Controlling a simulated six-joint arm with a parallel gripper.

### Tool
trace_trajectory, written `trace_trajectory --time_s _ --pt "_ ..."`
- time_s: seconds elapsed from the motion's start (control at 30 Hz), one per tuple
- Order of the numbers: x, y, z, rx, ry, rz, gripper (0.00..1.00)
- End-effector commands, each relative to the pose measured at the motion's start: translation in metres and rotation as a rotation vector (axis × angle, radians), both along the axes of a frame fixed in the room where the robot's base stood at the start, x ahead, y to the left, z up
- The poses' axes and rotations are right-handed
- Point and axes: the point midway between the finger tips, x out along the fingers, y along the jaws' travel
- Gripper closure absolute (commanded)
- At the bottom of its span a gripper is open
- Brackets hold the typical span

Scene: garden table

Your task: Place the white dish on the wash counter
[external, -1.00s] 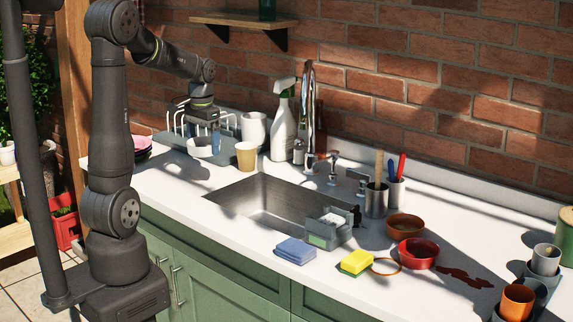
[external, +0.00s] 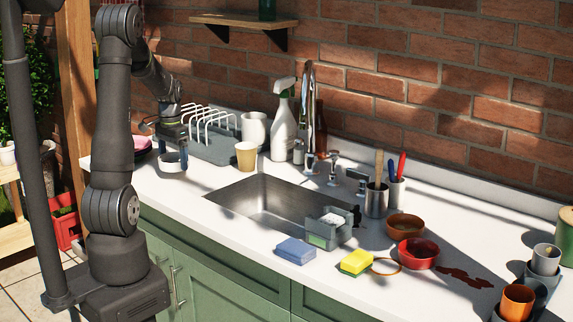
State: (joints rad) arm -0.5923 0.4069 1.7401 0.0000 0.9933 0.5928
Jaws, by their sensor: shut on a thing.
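The white dish (external: 171,157) is small and shows between the fingers of my gripper (external: 172,160), at the left part of the white wash counter (external: 190,190). My gripper is shut on the dish and partly hides it. The dish is low, near or on the counter top; I cannot tell if it touches. It is to the left of the dish rack (external: 215,145).
A tan cup (external: 246,156), a white mug (external: 254,128) and a spray bottle (external: 284,130) stand right of the rack. Pink dishes (external: 141,143) are just left of my gripper. The sink (external: 262,200) is open at front right. The counter left of the sink is clear.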

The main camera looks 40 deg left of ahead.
Motion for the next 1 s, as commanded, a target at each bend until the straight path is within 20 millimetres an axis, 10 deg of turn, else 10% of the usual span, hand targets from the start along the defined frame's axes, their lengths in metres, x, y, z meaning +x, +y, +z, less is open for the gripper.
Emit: trace_trajectory --time_s 0.57,0.6,0.63,1.0 --pt "0.000 -0.001 -0.035 -0.001 0.001 0.000 0.38" --pt "0.000 -0.001 -0.035 -0.001 0.001 0.000 0.08" --pt "0.000 -0.001 -0.035 -0.001 0.001 0.000 0.02" --pt "0.000 0.000 -0.025 0.001 -0.001 0.000 0.00"
